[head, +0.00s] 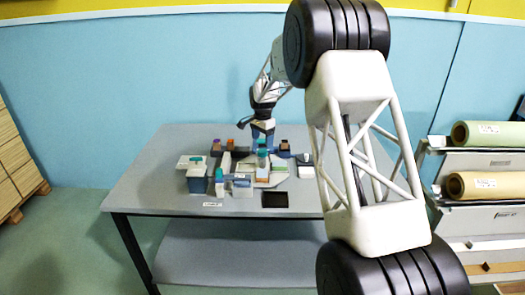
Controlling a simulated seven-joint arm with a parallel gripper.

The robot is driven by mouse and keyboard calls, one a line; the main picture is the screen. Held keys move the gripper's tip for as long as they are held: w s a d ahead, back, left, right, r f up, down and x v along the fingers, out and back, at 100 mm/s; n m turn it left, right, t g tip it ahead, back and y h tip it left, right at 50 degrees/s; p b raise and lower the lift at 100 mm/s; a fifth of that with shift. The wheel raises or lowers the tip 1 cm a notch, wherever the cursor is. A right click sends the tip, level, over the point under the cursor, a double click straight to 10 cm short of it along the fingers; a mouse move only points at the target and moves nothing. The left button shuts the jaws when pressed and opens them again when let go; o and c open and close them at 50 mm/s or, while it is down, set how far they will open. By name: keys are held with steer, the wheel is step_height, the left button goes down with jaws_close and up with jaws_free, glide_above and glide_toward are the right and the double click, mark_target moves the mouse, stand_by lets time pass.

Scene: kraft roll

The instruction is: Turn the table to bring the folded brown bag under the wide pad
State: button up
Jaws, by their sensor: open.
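A cluster of small items stands at the middle of a grey table (170,195). A pale round surface, seemingly the turntable (279,181), shows among them, partly covered. A small tan and white piece (262,173) stands at its front left; I cannot tell whether it is the folded brown bag. I cannot make out which part is the wide pad. My gripper (262,134) is at the back of the cluster, pointing down and open. Its fingertips are small and partly hidden behind the items, and I see nothing held.
A flat black tray (274,200) lies in front. The table's left side is clear. Paper rolls (485,185) sit on a rack at right. My arm covers the table's right part.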

mark_target(262, 151)
steer(key=shift+f, duration=3.05)
steer(key=c, duration=1.3)
